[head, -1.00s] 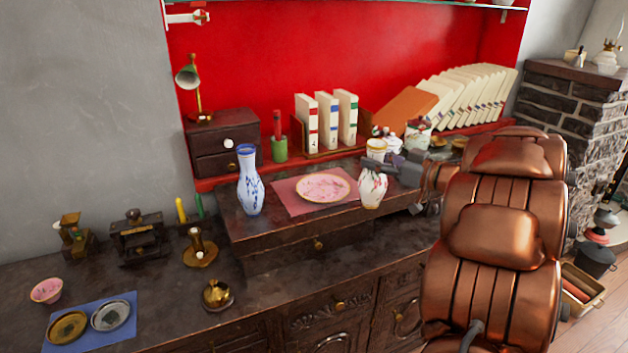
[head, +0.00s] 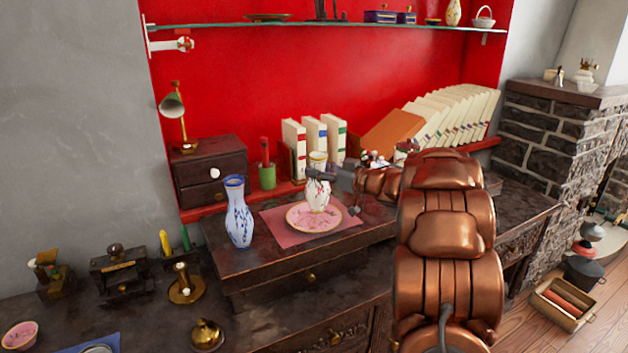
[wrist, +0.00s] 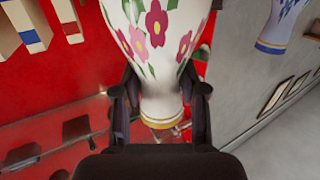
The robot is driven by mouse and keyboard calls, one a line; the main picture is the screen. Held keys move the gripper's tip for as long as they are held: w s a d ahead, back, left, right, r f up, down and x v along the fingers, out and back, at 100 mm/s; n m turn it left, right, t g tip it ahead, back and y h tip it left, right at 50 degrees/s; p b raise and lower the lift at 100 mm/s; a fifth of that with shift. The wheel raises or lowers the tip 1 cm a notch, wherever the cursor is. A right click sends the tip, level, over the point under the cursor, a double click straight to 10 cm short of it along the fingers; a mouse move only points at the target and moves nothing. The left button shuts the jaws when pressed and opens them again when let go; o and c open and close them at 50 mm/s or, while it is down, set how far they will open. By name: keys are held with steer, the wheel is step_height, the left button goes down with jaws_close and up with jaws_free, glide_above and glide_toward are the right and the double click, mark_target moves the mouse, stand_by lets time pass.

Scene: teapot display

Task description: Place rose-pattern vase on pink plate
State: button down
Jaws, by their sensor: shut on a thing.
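The rose-pattern vase (head: 318,194), white with pink flowers and gold bands, is upright over the pink plate (head: 300,226) in the head view. I cannot tell whether its base touches the plate or hangs just above it. The plate has a gold rim and lies on a pink mat (head: 275,229) on the raised dark shelf. My gripper (head: 320,175) reaches in from the right and is shut around the vase's neck. The wrist view shows the vase (wrist: 157,35) upside down, between the two fingers (wrist: 160,100). Its base is outside that view.
A blue-and-white vase (head: 238,218) stands close left of the mat. Several white binders (head: 315,138) and a green cup (head: 267,177) stand behind. A small drawer box (head: 208,170) is at the back left. A brass candle holder (head: 186,285) is lower left.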

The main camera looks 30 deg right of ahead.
mark_target(314, 181)
steer(key=shift+x, duration=1)
steer(key=shift+d+f, duration=0.2)
steer(key=shift+f, duration=1.55)
steer(key=c, duration=0.6)
jaws_free()
steer(key=shift+f, duration=0.2)
steer(key=shift+c, duration=0.2)
steer(key=shift+r, duration=0.15)
steer(key=shift+s+d, duration=0.15)
steer(key=v, duration=1.1)
steer(key=shift+s+b, duration=0.3)
steer(key=shift+b, duration=0.05)
